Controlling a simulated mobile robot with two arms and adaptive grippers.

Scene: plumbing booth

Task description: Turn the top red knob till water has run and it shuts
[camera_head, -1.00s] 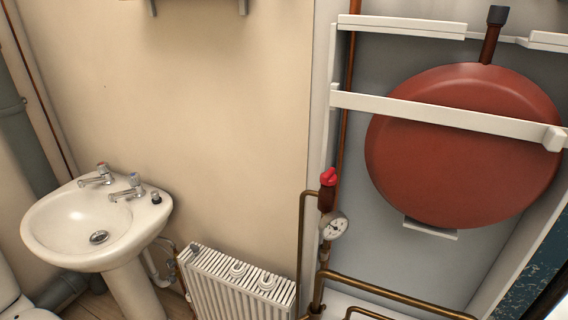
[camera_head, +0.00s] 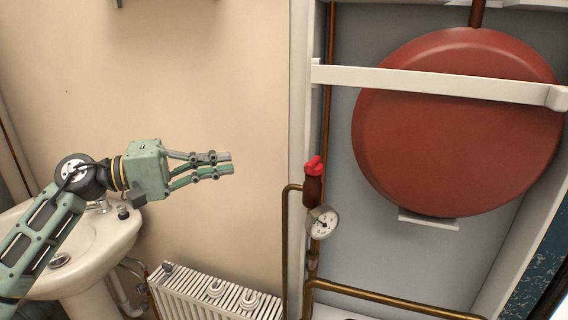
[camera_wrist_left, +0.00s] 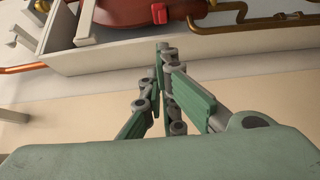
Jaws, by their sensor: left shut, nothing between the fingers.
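The red knob (camera_head: 313,165) sits on top of a dark red valve body (camera_head: 313,190) on the copper pipe, with a round gauge (camera_head: 322,222) just below. My left gripper (camera_head: 230,168) comes in from the left at about the knob's height, its fingers pointing right. It is shut and empty, apart from the knob by a clear gap. In the left wrist view the closed fingers (camera_wrist_left: 163,48) point toward the booth, and a small red part, probably the knob (camera_wrist_left: 159,13), shows just beyond their tips. My right gripper is not in view.
A large red round tank (camera_head: 455,125) hangs behind a white horizontal bar (camera_head: 430,84) at the right. A white radiator (camera_head: 215,295) stands below my gripper. A sink (camera_head: 100,240) is behind my left arm. Copper pipes (camera_head: 390,299) run below the gauge.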

